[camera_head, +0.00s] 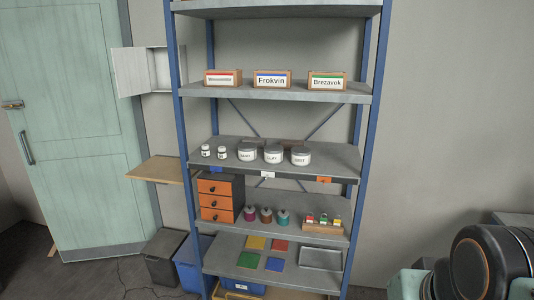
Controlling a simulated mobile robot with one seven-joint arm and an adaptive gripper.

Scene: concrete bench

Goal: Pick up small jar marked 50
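Two small white jars with dark bands or labels stand upright side by side at the left end of the middle shelf (325,165). One is the left small jar (206,151) and the other is the right small jar (222,153). Their markings are too small to read, so I cannot tell which is marked 50. They stand a little apart, left of the bigger jars. My gripper is not in view; only dark rounded links of my arm show at the bottom right, well away from the shelf.
Three bigger lidded jars (273,155) stand right of the small jars. Blue posts (175,90) frame the shelving. Boxes (271,80) line the shelf above; an orange drawer unit (215,199) stands below. A wooden ledge (158,169) sits at left. The middle shelf's right end is clear.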

